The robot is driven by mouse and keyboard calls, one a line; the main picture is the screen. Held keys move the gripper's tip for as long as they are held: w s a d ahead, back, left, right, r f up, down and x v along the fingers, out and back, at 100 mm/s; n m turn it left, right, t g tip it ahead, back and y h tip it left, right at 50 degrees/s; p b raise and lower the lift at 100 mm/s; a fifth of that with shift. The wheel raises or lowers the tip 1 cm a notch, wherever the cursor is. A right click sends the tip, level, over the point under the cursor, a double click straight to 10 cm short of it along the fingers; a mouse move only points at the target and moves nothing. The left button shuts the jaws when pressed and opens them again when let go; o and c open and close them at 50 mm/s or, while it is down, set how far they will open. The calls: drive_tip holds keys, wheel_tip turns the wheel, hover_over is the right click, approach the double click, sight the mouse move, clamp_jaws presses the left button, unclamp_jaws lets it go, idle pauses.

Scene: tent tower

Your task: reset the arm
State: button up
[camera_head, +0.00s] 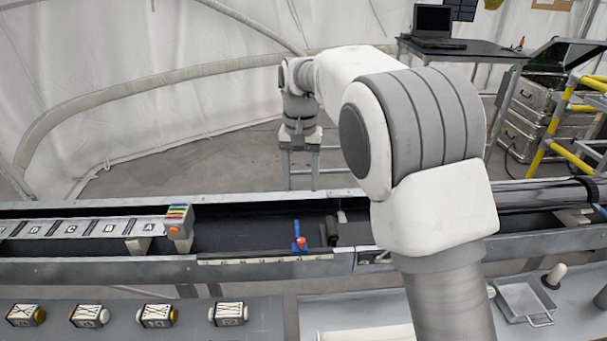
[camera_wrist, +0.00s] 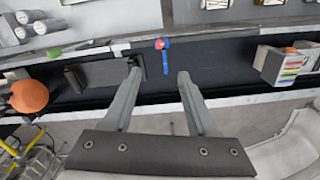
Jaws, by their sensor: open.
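My gripper (camera_head: 300,182) hangs pointing down beyond the far side of the long dark trough (camera_head: 240,228). Its two fingers are spread apart with nothing between them. In the wrist view my gripper (camera_wrist: 160,76) also shows open and empty, its fingertips seen against the dark trough floor. My arm runs from the right foreground up and over to the left, bent at the elbow, and hides part of the trough and the floor behind it.
A blue tool with a red part (camera_head: 300,243) and a dark cylinder (camera_head: 331,231) are in the trough. A lettered rail (camera_head: 80,228) ends at a grey block with coloured strips (camera_head: 178,221). Several marked blocks (camera_head: 229,314) line the front bench. A laptop table (camera_head: 465,48) stands behind.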

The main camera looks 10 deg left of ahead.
drive_tip(key=s+d+r+t+y, duration=0.1)
drive_tip(key=s+d+r, duration=0.4)
drive_tip(key=d, duration=0.3)
drive_tip(key=s+d+r+t, duration=0.2)
drive_tip(key=s+d+r, duration=0.35)
drive_tip(key=d, duration=0.25)
drive_tip(key=s+d+f+t, duration=0.1)
drive_tip(key=s+d, duration=0.3)
drive_tip(key=s, duration=0.4)
drive_tip(key=s+d+f+t+h, duration=0.1)
drive_tip(key=s+d+f, duration=0.2)
drive_tip(key=s, duration=0.6)
drive_tip(key=shift+s+d+f+t, duration=0.2)
drive_tip(key=shift+d+t, duration=0.1)
drive_tip(key=shift+d, duration=1)
